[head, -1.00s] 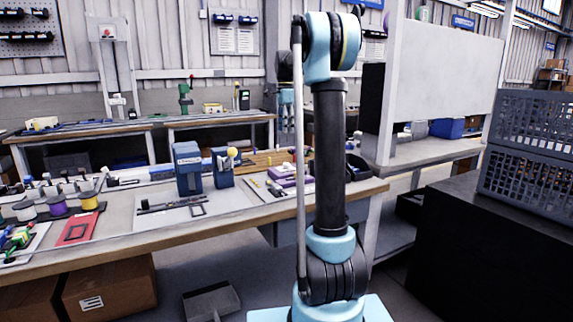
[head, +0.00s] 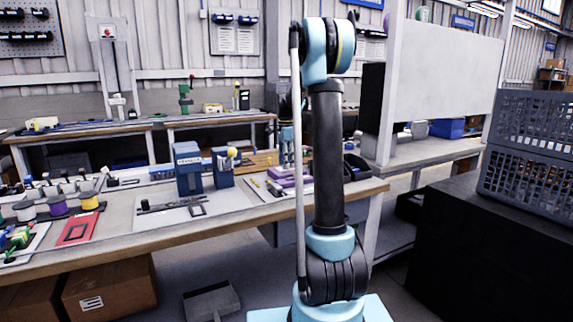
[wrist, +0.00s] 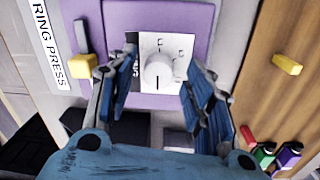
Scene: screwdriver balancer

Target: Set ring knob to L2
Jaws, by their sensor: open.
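The ring knob (wrist: 158,74) is a round, pale knob on a white dial plate (wrist: 150,48) in the wrist view. Dark marks are printed around it, too small to read surely. The plate sits on a purple panel (wrist: 196,18), beside a label reading "RING PRESS" (wrist: 49,42). My gripper (wrist: 160,66) is open, with one blue-padded finger on each side of the knob and visible gaps between. I cannot tell how far the fingertips are from the plate. In the head view, purple parts (head: 290,178) show on the bench, partly behind my arm.
Red, green and purple pieces (wrist: 264,152) lie at lower right. In the head view, a blue press (head: 188,170) stands on the bench left of my arm.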

